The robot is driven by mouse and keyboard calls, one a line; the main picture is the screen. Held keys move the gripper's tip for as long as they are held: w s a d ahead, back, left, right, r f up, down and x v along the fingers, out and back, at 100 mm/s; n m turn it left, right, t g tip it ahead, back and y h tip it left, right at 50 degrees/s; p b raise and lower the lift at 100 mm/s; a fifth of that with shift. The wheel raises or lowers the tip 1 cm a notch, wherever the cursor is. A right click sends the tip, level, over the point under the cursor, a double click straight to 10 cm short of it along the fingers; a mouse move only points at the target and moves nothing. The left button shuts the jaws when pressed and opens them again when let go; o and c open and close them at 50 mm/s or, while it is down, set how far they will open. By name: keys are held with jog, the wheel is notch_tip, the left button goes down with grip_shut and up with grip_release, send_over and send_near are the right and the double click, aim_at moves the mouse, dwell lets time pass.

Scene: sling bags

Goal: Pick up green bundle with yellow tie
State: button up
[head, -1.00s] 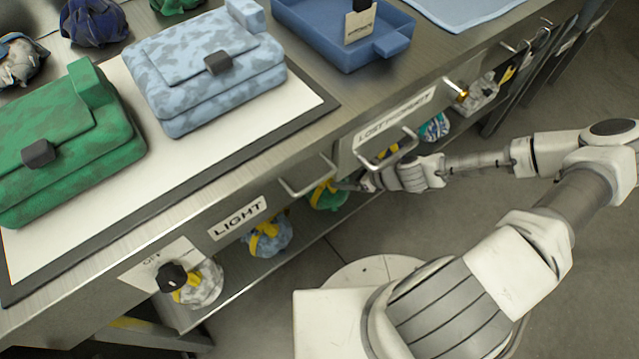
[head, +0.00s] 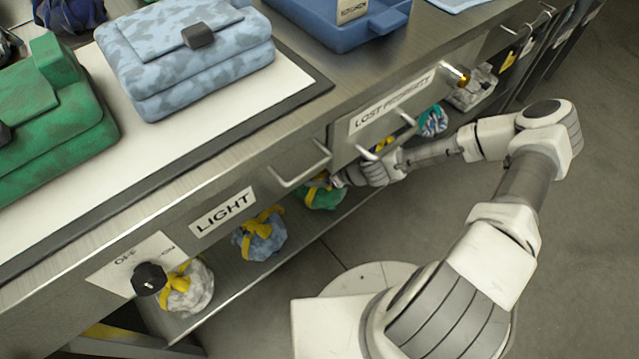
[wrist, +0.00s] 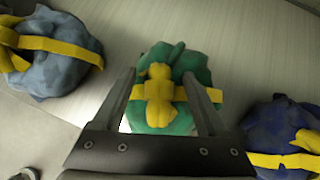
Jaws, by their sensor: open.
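The green bundle with yellow tie (wrist: 170,122) sits on the lower shelf under the workbench. In the wrist view it lies between the two open fingers of my gripper (wrist: 172,95), with the yellow knot facing the camera. The fingers reach along both sides of the bundle; I cannot tell whether they touch it. In the head view the green bundle (head: 322,196) is partly hidden by the bench front and my gripper (head: 340,181), which reaches in from the right.
On the same shelf, a blue-grey bundle (wrist: 50,58) lies left of the green one and a dark blue bundle (wrist: 275,135) lies right. A white bundle (head: 188,290) is farther left. The bench front with drawer handles (head: 300,168) overhangs the shelf (head: 300,240).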

jog(key=shift+c, duration=0.2)
grip_shut()
dwell(1.1)
